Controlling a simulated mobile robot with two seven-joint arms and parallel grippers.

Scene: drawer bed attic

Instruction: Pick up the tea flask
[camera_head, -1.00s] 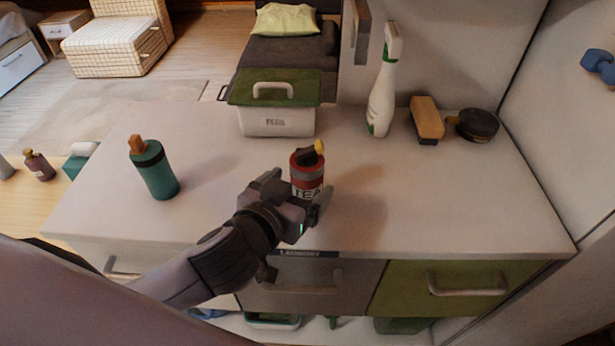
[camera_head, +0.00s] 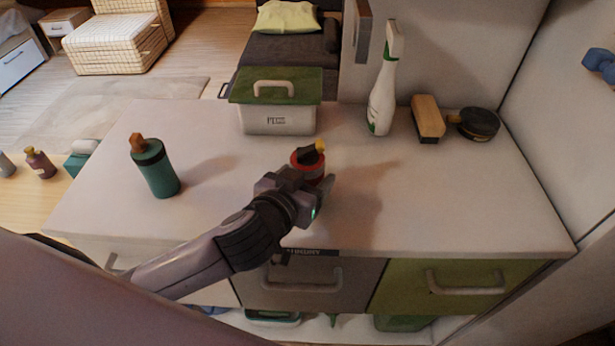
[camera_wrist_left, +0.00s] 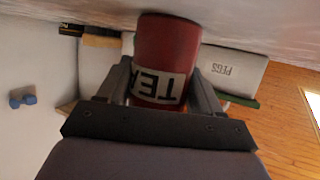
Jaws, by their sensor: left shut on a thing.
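The tea flask (camera_head: 308,162) is red with a dark and yellow top. It stands upright on the white counter, with my left gripper (camera_head: 311,188) around its body. In the left wrist view the flask (camera_wrist_left: 167,50) appears upside down, its white label partly reading "TEA", between the two fingers of my left gripper (camera_wrist_left: 165,88). The left gripper is shut on it. In the head view the gripper hides the flask's lower part, so I cannot tell there if its base is off the counter. My right gripper is not in view.
A green bottle (camera_head: 157,170) stands at left on the counter (camera_head: 450,200). Behind the flask is a lidded pegs box (camera_head: 277,118). The counter's right front is clear.

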